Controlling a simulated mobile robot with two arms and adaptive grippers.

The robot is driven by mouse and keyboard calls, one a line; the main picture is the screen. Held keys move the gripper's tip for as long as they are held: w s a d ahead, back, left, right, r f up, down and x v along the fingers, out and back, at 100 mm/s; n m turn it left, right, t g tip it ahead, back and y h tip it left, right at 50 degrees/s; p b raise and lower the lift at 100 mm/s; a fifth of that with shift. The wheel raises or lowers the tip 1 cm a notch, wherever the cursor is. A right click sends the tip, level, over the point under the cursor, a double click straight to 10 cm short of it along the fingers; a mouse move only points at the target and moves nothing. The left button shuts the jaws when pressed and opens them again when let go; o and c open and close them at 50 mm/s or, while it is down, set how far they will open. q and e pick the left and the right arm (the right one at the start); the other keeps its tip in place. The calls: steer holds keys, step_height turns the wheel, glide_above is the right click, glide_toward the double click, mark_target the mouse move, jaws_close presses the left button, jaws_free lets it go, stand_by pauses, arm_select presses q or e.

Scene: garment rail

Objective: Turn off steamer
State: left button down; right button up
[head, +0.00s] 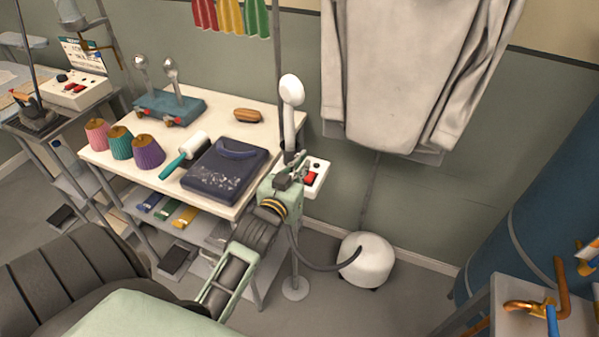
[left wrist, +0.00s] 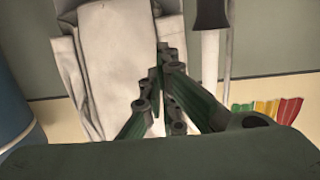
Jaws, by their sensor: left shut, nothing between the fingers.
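The steamer's round white base (head: 366,260) stands on the floor, with a dark hose leading from it. Its white head (head: 291,90) hangs upright by the pole; in the left wrist view a dark handle with a white part (left wrist: 211,45) shows. My right gripper is out of view.
A light garment (head: 405,70) hangs to the right of the pole. The white table (head: 220,125) holds a folded dark cloth (head: 225,170), a lint roller (head: 185,155), thread spools and a brush. A blue cylinder (head: 550,190) stands at right.

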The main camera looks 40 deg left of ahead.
arm_select(q)
steer(key=shift+s+d+r, duration=0.15)
steer(key=shift+s+r, duration=0.05)
steer(key=shift+s, duration=0.3)
steer(key=shift+s+d+r, duration=0.1)
steer(key=shift+s+r, duration=0.1)
steer(key=shift+s, duration=0.3)
steer(key=s+d+f+m+g+h+b, duration=0.1)
steer(key=s+d+f+g, duration=0.15)
steer(key=f, duration=1.05)
steer(key=s+d+f+m+g+h+b, duration=0.1)
steer(key=s+d+f+g, duration=0.2)
steer(key=f, duration=1)
steer(key=s+d+f+g+h+b, duration=0.1)
steer(key=s+d+f+g, duration=0.3)
steer(key=f, duration=0.8)
steer(key=s+f+m+g, duration=0.1)
steer(key=s+f+g, duration=0.1)
steer(key=s+f, duration=0.5)
steer(key=s+d+f+m+g+b, duration=0.1)
steer(key=s+f, duration=0.7)
steer(key=s, duration=0.7)
steer(key=s+d+f+m+g, duration=0.1)
steer(key=s+f+g, duration=0.1)
steer(key=s+f, duration=0.5)
steer(key=s, duration=0.5)
steer(key=shift+f+g+h+b, duration=0.2)
steer(key=shift+g+h+b, duration=0.15)
steer(key=shift+h+b, duration=0.05)
